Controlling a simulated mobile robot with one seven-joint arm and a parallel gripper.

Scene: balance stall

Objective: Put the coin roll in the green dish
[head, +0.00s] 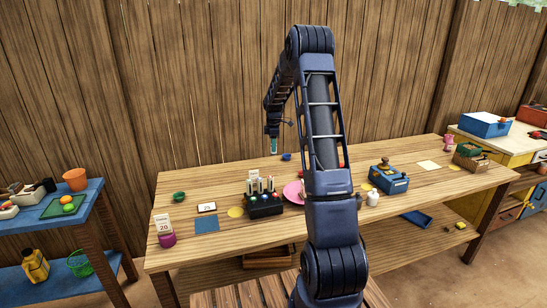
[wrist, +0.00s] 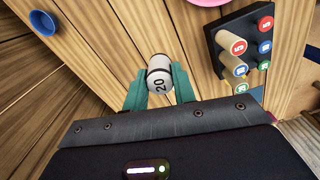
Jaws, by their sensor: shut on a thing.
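My gripper (head: 273,147) is raised above the back of the wooden table, with its teal fingers pointing down. In the wrist view its fingers (wrist: 160,88) are shut on the coin roll (wrist: 159,72), a short white cylinder with dark bands and the number 20. The roll is too small to make out in the head view. The green dish (head: 179,196) is a small bowl at the left back of the table, to the left of my gripper. It looks empty and is outside the wrist view.
A black rack (head: 265,209) of numbered rolls stands between the dish and my arm; it also shows in the wrist view (wrist: 222,58). A wooden fence stands behind.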

